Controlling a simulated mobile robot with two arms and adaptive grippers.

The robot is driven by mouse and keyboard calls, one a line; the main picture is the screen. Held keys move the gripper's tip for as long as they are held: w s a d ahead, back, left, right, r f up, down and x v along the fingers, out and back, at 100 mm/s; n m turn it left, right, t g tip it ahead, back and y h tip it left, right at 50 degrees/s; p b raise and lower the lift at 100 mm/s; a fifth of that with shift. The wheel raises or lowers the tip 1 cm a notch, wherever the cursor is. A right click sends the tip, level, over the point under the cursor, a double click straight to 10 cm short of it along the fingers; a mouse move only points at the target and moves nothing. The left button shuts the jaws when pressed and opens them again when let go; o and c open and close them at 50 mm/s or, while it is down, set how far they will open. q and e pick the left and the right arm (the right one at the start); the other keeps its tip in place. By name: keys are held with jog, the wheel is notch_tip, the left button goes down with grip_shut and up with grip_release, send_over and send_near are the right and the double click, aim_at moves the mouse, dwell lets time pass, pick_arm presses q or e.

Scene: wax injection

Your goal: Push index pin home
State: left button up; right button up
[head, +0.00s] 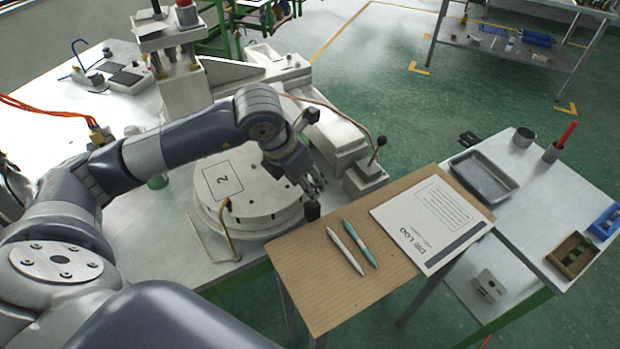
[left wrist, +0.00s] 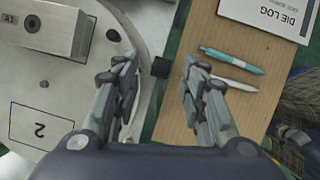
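The round white plate (head: 232,215) marked "2" lies on the machine table; it also shows at the left of the left wrist view (left wrist: 60,88). A small black knob (head: 312,210), which looks like the index pin's head, is at the plate's right edge. In the left wrist view the knob (left wrist: 161,67) appears between my fingertips' lines, with no finger touching it that I can see. The pin's shaft is hidden. My left gripper (head: 314,187) is open and empty, just above the knob, fingers (left wrist: 160,66) spread to either side. My right gripper is in neither view.
A brown board (head: 320,285) beside the plate carries two pens (head: 347,250) and a DIE LOG sheet (head: 430,222). A bent brass rod (head: 228,230) stands at the plate's front. A black-balled lever (head: 380,142) rises behind. A metal block (left wrist: 45,28) sits on the plate.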

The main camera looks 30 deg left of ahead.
pick_arm(q)
jog(key=shift+w+d+f, duration=0.1)
jog(key=shift+w+f, duration=0.1)
jog(key=shift+f, duration=0.8)
jog(key=shift+w, duration=0.1)
grip_shut()
notch_tip(320, 180, down, 2)
jog(key=b, duration=0.3)
